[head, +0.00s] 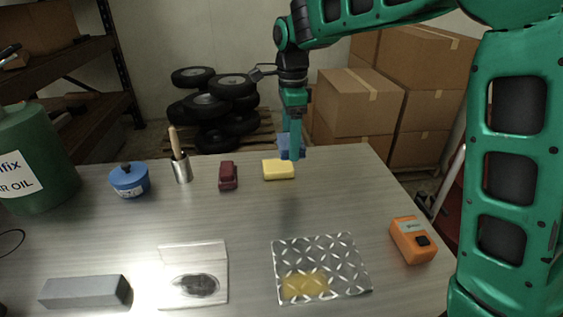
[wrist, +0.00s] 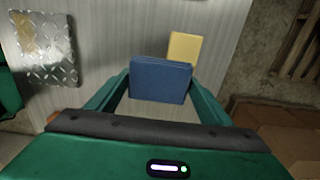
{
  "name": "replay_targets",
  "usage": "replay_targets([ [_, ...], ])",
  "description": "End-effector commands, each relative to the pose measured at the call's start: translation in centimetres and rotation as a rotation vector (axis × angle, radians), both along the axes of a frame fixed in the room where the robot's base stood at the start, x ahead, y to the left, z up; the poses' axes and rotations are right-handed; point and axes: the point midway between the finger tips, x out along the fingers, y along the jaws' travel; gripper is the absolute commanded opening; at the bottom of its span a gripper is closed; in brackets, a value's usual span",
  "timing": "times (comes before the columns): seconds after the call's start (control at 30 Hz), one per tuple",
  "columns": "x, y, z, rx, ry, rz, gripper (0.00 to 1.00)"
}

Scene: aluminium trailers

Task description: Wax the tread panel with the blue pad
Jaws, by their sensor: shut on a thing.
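My gripper (head: 291,154) is shut on the blue pad (head: 284,141) and holds it above the back part of the table. In the wrist view the blue pad (wrist: 160,81) sits between the two fingers of my gripper (wrist: 158,90). The tread panel (head: 320,266) lies flat at the table's front, a silvery plate with raised diamond marks and a yellowish patch at its lower left. It also shows at the upper left of the wrist view (wrist: 44,48). My gripper is well behind the panel and apart from it.
A yellow pad (head: 278,169) and a dark red block (head: 228,176) lie near the pad. An orange device (head: 412,240) lies right of the panel. A smudged plate (head: 194,256) and a grey block (head: 86,291) lie to its left. A blue pot (head: 129,181) stands at back left.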

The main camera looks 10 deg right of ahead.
Motion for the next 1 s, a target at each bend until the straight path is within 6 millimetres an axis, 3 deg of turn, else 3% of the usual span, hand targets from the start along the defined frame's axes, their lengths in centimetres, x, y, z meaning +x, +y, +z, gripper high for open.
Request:
replay_targets([
  [0.17, 0.6, 0.3, -0.1, 0.001, 0.000, 0.001, 0.56],
  [0.5, 4.8, 2.6, -1.2, 0.000, 0.001, 0.001, 0.56],
  [1.0, 4.9, 2.7, -5.2, -0.001, 0.004, 0.000, 0.56],
])
